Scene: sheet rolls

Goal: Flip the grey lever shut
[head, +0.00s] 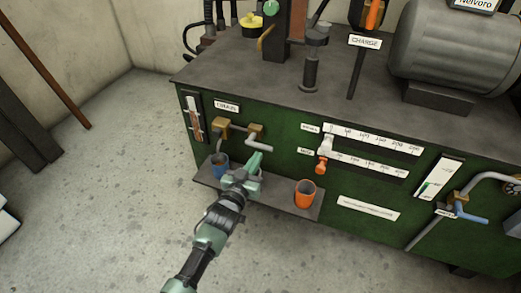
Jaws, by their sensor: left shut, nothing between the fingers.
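A grey lever (260,144) sticks out to the lower right from a brass tap (254,131) under the DRAIN label (227,106) on the green machine front. It slopes down at a slant. My left gripper (255,158) is shut and empty, with its green fingertips just below the lever. I cannot tell whether they touch it. A second brass tap (222,125), with a grey spout bending down, sits to the left. My right gripper is not in view.
Slider scales (375,139) lie to the right. A blue-handled valve (465,214) is farther right.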

